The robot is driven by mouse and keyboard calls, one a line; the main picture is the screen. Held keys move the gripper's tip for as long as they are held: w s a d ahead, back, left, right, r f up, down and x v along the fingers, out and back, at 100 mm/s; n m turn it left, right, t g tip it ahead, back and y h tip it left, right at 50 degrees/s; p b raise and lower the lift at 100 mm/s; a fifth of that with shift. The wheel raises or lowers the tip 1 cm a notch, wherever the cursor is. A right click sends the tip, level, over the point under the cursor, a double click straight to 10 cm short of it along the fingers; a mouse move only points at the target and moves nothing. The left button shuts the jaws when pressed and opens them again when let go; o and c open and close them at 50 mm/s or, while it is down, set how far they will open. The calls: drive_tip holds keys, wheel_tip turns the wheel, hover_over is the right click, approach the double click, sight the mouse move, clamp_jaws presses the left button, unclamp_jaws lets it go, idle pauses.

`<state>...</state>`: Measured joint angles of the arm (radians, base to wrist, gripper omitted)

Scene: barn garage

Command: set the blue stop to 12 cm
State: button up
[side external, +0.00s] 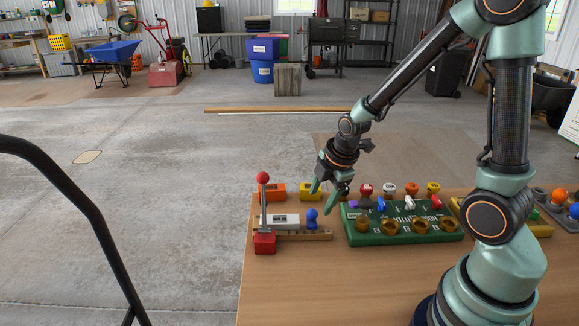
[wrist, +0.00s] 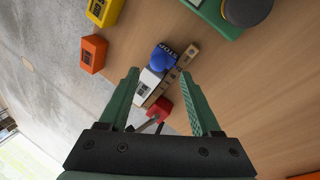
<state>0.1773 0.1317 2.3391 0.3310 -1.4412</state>
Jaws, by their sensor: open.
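The blue stop (side external: 312,219) has a round knob and sits on a wooden ruler strip (side external: 320,236) near the table's left front. A white block with a dark label (side external: 284,221) lies to its left, and a red block (side external: 264,242) with a lever stands at the strip's left end. My gripper (side external: 323,196) is open and empty, tilted down just above the blue stop. In the wrist view the blue stop (wrist: 161,62) lies between and slightly beyond the fingertips (wrist: 160,74). The ruler's marks are too small to read.
An orange block (side external: 270,193) and a yellow block (side external: 310,191) sit behind the strip. The lever's red knob (side external: 263,178) rises left of my gripper. The front table is clear.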

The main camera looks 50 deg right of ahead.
drive_tip(key=v, duration=0.6)
drive_tip(key=shift+s+r, duration=0.15)
drive_tip(key=shift+r, duration=0.1)
drive_tip(key=shift+r, duration=0.1)
drive_tip(key=s+a+r+m+t, duration=0.1)
drive_tip(key=s+a+r+m, duration=0.2)
drive_tip(key=m, duration=0.4)
drive_tip(key=s+a+r+m, duration=0.3)
drive_tip(key=r+m, duration=0.3)
drive_tip(key=m, duration=0.1)
drive_tip(key=shift+r+t+y, duration=0.2)
drive_tip(key=shift+t+y, duration=0.1)
drive_tip(key=shift+t, duration=0.1)
